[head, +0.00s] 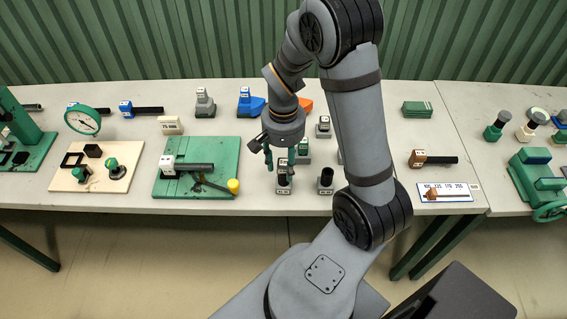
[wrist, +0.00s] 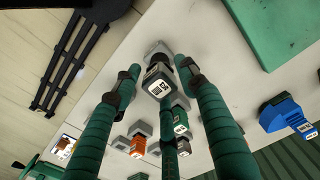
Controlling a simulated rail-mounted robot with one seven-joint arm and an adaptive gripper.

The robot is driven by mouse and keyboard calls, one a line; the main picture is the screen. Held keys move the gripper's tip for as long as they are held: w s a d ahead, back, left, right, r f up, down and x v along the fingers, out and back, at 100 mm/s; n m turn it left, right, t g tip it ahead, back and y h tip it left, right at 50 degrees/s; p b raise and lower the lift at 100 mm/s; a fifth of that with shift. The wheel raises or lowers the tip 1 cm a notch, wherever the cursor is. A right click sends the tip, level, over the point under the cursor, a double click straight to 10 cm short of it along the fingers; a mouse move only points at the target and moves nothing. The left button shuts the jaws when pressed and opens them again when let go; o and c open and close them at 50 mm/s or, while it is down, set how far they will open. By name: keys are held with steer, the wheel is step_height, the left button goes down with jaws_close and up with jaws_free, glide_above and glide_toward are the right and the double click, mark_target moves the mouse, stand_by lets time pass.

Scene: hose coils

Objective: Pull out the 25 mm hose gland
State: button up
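A dark plug with a white-labelled top block (wrist: 158,82) stands in a grey base near the table's front; in the head view its black shaft (head: 284,181) shows below my gripper. Its label is too small to read surely, so I cannot confirm it is the 25 mm gland. My gripper (head: 280,152) has green-sleeved fingers pointing down over this block. In the wrist view the fingers of my gripper (wrist: 160,88) are spread around the block, with gaps visible on both sides. The gripper looks open and empty.
A green block (head: 303,154) and a grey fitting (head: 323,127) are behind. A green board (head: 215,150) with a black-handled tool lies left. A label strip (head: 446,192) lies at the right front.

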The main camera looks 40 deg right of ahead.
mark_target(284, 162)
steer(key=c, duration=0.9)
steer(key=o, duration=1.1)
steer(key=shift+o, duration=0.7)
steer(key=shift+w+r, duration=0.1)
steer(key=shift+r, duration=0.5)
step_height(284, 162, up, 9)
steer(key=shift+r, duration=0.1)
steer(key=f, duration=1)
steer(key=shift+s, duration=0.25)
step_height(284, 162, up, 6)
steer(key=shift+w+r, duration=0.15)
steer(key=shift+r, duration=0.1)
